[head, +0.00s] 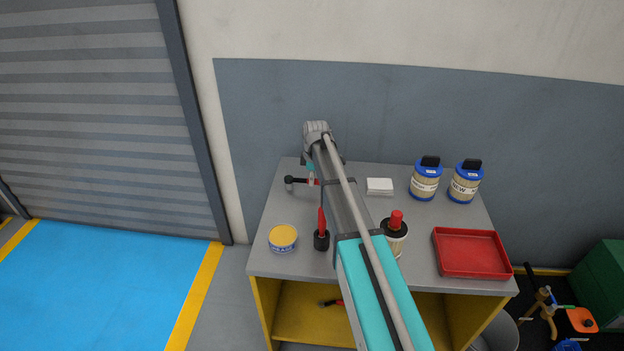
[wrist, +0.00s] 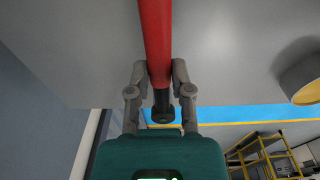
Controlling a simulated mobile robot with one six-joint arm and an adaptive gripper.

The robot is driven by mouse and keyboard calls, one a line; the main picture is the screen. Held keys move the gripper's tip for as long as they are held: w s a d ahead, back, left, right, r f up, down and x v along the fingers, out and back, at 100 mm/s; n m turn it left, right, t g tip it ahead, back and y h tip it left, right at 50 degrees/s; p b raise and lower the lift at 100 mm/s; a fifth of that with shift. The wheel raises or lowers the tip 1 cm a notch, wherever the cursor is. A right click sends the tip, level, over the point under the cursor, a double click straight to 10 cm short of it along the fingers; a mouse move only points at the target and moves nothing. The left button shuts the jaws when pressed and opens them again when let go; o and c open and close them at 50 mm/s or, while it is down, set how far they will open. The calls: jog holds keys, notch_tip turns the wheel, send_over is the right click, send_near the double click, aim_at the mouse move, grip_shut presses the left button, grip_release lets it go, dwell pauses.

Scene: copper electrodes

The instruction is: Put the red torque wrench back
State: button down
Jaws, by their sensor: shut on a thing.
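The red torque wrench (head: 315,183) lies level at the back left of the grey bench, with its black end (head: 291,180) pointing left. In the wrist view its red shaft (wrist: 156,45) runs between my fingers, and the black end (wrist: 162,108) shows just past them. My gripper (wrist: 158,75) is shut on the red shaft. In the head view my gripper (head: 311,178) is small and partly hidden by my arm. I cannot tell whether the wrench touches the bench top. The right part of the wrench is hidden behind my arm in the head view.
The grey bench (head: 265,262) holds a yellow tin (head: 283,238), a red-handled tool (head: 321,220) upright in a black base, a white box (head: 379,186), a red-topped can (head: 396,235), two blue-lidded jars (head: 426,182) and a red tray (head: 470,276). Another red-and-black item (head: 333,302) lies on the yellow shelf.

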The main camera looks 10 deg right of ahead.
jog(key=shift+f+b, duration=0.65)
jog(key=shift+f, duration=0.05)
jog(key=shift+c, duration=2.2)
grip_release()
jog(key=o, duration=0.4)
jog(key=shift+o, duration=0.2)
jog(key=shift+d+r, duration=0.1)
jog(key=shift+r, duration=0.1)
jog(key=shift+s+d+r+p, duration=0.1)
jog(key=shift+d+r+p, duration=0.05)
jog(key=shift+r+p, duration=2.85)
jog(key=shift+f, duration=0.1)
